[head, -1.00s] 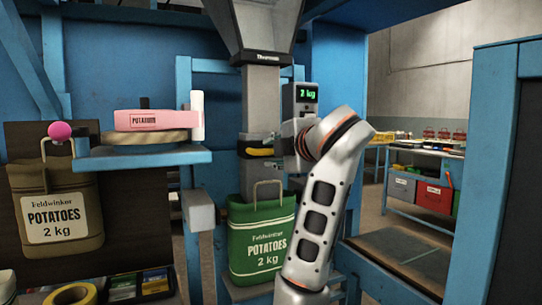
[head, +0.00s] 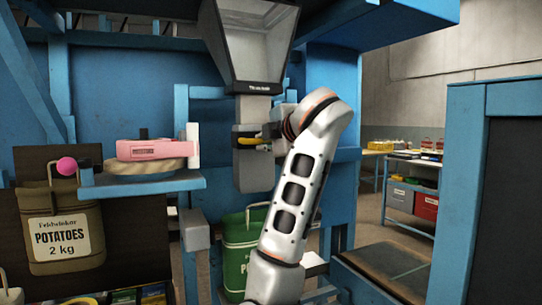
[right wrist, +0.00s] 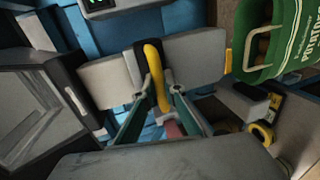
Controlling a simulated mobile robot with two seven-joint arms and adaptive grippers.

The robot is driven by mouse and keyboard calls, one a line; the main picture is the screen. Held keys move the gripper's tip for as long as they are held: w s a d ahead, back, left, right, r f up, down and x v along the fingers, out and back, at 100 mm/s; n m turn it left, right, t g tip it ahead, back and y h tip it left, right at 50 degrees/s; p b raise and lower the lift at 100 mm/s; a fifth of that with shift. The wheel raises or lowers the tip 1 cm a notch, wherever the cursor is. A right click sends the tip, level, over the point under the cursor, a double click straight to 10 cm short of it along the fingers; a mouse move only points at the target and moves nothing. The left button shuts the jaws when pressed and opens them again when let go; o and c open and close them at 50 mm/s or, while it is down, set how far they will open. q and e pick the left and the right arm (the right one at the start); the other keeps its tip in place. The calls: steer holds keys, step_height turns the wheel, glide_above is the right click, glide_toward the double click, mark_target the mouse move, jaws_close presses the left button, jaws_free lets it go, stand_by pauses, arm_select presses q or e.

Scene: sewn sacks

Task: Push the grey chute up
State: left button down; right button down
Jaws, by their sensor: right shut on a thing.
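The grey chute (head: 256,178) hangs under the hopper (head: 250,50) in the head view. A dark collar with a yellow handle (head: 254,140) is on it. My right gripper (right wrist: 158,88) is shut on the yellow handle (right wrist: 154,62) in the right wrist view. In the head view its wrist is beside the chute and its fingers are largely hidden. The chute's lower end is above the green potato sack (head: 236,250), with a gap between them. The sack also shows in the right wrist view (right wrist: 288,45). My left gripper is out of view.
A blue shelf (head: 150,187) left of the chute bears a pink sealer-like device (head: 157,149). A brown potato sack (head: 62,235) hangs at the far left. A blue frame with a dark panel (head: 500,190) stands at the right, and a shelf with bins (head: 412,200) farther back.

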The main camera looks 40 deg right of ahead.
step_height(320, 180, up, 8)
steer(key=p, duration=0.2)
steer(key=shift+s+p, duration=0.1)
steer(key=shift+p, duration=0.2)
steer(key=shift+r, duration=0.1)
steer(key=c, duration=2.1)
jaws_free()
steer(key=shift+f, duration=0.25)
steer(key=v, duration=1.2)
steer(key=shift+r, duration=0.1)
